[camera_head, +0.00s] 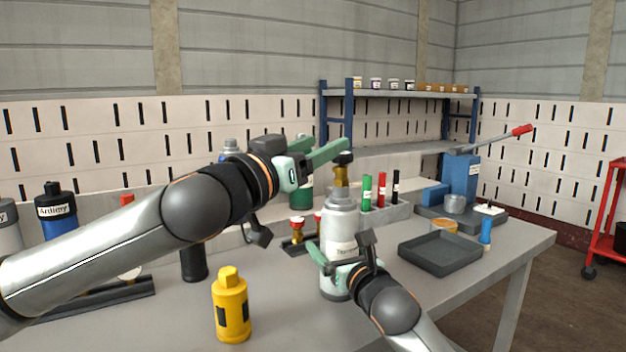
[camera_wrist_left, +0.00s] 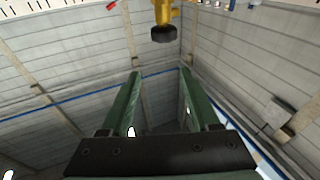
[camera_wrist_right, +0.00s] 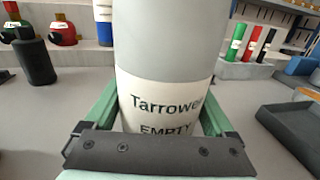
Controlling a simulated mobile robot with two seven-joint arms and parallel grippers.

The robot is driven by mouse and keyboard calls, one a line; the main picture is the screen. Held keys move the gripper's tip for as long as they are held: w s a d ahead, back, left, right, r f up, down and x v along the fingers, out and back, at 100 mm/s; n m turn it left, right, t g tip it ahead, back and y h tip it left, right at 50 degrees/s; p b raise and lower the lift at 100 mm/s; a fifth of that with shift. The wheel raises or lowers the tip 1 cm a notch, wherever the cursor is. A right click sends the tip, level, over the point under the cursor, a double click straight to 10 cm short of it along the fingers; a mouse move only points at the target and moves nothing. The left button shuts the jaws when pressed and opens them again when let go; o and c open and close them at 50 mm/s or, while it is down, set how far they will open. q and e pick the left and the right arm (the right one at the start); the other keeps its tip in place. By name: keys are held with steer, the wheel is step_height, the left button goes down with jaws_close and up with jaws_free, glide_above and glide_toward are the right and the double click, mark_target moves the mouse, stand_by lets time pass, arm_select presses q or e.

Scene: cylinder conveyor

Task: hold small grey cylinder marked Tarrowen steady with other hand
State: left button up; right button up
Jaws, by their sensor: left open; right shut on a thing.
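The small grey cylinder (camera_head: 341,222) stands upright on the table, with a brass valve (camera_head: 341,174) and black knob on top. In the right wrist view its white label (camera_wrist_right: 165,105) reads "Tarrowen" (last letter cut off) and "EMPTY". My right gripper (camera_head: 338,266) is shut around the cylinder's body, one green finger on each side. My left gripper (camera_head: 328,152) is open and empty, up beside the valve at the cylinder's top. In the left wrist view the brass valve and black knob (camera_wrist_left: 163,30) show beyond the open fingers, not between them.
A yellow cylinder (camera_head: 231,307) stands at the table's front. A dark tray (camera_head: 439,265) lies to the right. Red, green and black small cylinders (camera_head: 381,190) stand in a grey holder behind. A blue lever press (camera_head: 461,178) stands at the back right. A blue cylinder (camera_head: 57,222) is far left.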

mark_target(341, 173)
arm_select(q)
step_height(341, 173, down, 5)
steer(key=g+y, duration=0.1)
steer(key=y, duration=0.1)
steer(key=x, duration=1.1)
steer(key=shift+w+r, duration=0.1)
steer(key=shift+w, duration=0.05)
steer(key=shift+c, duration=0.2)
steer(key=shift+a, duration=0.1)
jaws_close()
stand_by(0.5)
